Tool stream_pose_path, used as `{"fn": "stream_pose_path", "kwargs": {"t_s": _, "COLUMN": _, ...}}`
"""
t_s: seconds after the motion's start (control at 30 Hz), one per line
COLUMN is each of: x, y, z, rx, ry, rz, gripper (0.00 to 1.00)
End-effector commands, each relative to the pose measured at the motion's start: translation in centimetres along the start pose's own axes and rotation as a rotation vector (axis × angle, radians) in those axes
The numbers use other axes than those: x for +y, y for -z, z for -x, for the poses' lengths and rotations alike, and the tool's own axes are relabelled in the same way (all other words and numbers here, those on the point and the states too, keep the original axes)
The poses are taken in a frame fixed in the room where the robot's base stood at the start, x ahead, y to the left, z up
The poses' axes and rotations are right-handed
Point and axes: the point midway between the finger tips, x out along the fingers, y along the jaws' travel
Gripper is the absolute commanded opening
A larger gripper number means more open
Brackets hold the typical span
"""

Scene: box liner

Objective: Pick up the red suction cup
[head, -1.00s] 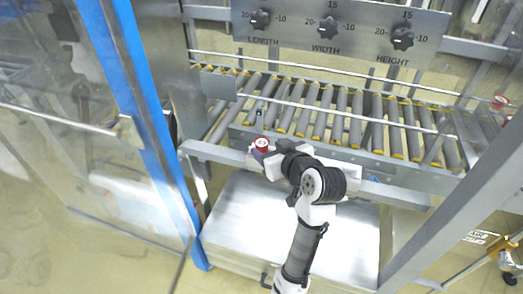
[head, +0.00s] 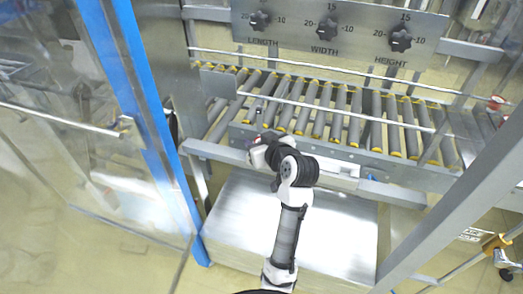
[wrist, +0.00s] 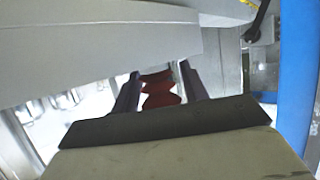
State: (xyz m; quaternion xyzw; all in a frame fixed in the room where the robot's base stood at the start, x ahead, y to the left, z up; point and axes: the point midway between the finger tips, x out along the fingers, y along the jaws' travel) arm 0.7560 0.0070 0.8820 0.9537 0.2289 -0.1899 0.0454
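The red suction cup (wrist: 160,90) shows in the wrist view between the two dark fingers of my gripper (wrist: 160,72). It has a ribbed, bellows-like shape and fills most of the gap. Whether both fingers touch it is too small and blurred to tell. In the head view my gripper (head: 258,150) is at the front beam of the roller conveyor, toward its left end. There the cup is mostly or wholly hidden by my gripper and wrist.
The conveyor rollers (head: 340,115) lie behind the gripper, under a panel with three black knobs (head: 328,28). A blue post (head: 150,120) stands to the left, and a grey post (head: 455,200) to the right. A bare metal plate (head: 240,215) lies below the arm.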

Motion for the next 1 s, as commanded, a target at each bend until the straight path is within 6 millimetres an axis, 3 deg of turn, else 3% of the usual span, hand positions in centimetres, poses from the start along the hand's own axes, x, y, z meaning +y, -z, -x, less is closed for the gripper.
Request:
{"fn": "stream_pose_path", "kwargs": {"t_s": 0.03, "x": 0.0, "y": 0.0, "z": 0.0, "rx": 0.000, "ry": 0.000, "rz": 0.000, "gripper": 0.37}}
{"fn": "stream_pose_path", "kwargs": {"t_s": 0.23, "x": 0.0, "y": 0.0, "z": 0.0, "rx": 0.001, "ry": 0.000, "rz": 0.000, "gripper": 0.12}}
{"fn": "stream_pose_path", "kwargs": {"t_s": 0.67, "x": 0.0, "y": 1.2, "z": 0.5, "rx": 0.004, "ry": -0.001, "rz": 0.002, "gripper": 0.12}}
{"fn": "stream_pose_path", "kwargs": {"t_s": 0.87, "x": 0.1, "y": 4.1, "z": 1.7, "rx": 0.006, "ry": -0.002, "rz": 0.004, "gripper": 0.12}}
{"fn": "stream_pose_path", "kwargs": {"t_s": 1.0, "x": 0.1, "y": 7.5, "z": 3.0, "rx": 0.009, "ry": -0.002, "rz": 0.005, "gripper": 0.12}}
